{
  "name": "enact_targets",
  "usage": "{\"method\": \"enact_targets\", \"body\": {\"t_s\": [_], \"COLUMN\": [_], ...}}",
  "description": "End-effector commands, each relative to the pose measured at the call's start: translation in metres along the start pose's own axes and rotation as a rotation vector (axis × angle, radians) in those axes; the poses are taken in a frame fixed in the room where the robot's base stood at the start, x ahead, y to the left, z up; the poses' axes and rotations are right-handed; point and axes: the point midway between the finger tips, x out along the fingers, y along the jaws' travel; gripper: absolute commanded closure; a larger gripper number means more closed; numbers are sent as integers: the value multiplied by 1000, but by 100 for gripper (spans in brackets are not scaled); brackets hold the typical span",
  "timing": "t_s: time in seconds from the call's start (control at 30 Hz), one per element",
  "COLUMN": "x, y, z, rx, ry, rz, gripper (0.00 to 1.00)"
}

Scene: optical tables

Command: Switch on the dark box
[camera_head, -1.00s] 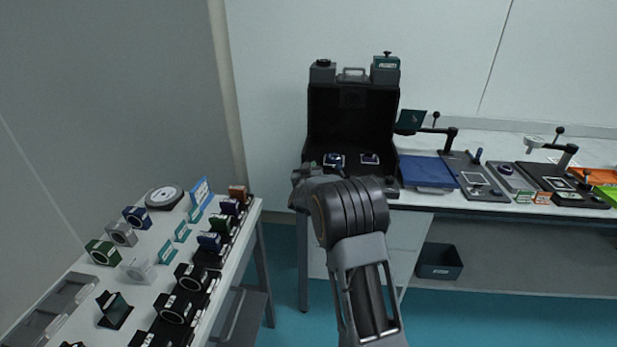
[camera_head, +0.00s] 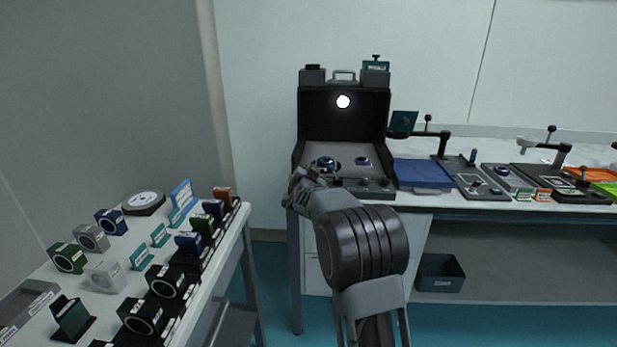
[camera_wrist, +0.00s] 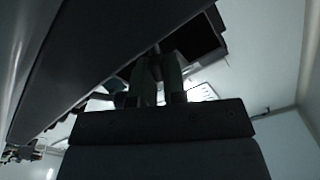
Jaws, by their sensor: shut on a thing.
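The dark box (camera_head: 345,125) stands open-fronted on the back table. A bright white round spot (camera_head: 343,101) shows on its back wall, and its floor is lit grey. A blue round part (camera_head: 326,163) and a small purple-marked part (camera_head: 362,161) sit inside. My gripper (camera_head: 297,186) is at the box's front left corner, partly hidden by its own wrist. In the wrist view its two fingers (camera_wrist: 160,80) are close together, shut on a small dark piece, seemingly a knob at the box's front edge; it is mostly hidden.
Small knobs (camera_head: 376,183) line the box's front right edge. A blue tray (camera_head: 423,174) and posts on dark plates stand to the right. A side table (camera_head: 225,235) at the left holds several mounts. A bin (camera_head: 440,272) sits on the lower shelf.

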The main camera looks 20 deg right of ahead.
Motion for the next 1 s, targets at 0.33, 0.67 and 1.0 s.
{"method": "enact_targets", "body": {"t_s": [0.33, 0.67, 1.0], "x": [0, 0, 0], "y": [2, 2, 2], "z": [1, 1, 0], "rx": [35, 35, 33], "ry": [-3, -3, -1], "rz": [1, 2, 1], "gripper": [100, 82, 63]}}
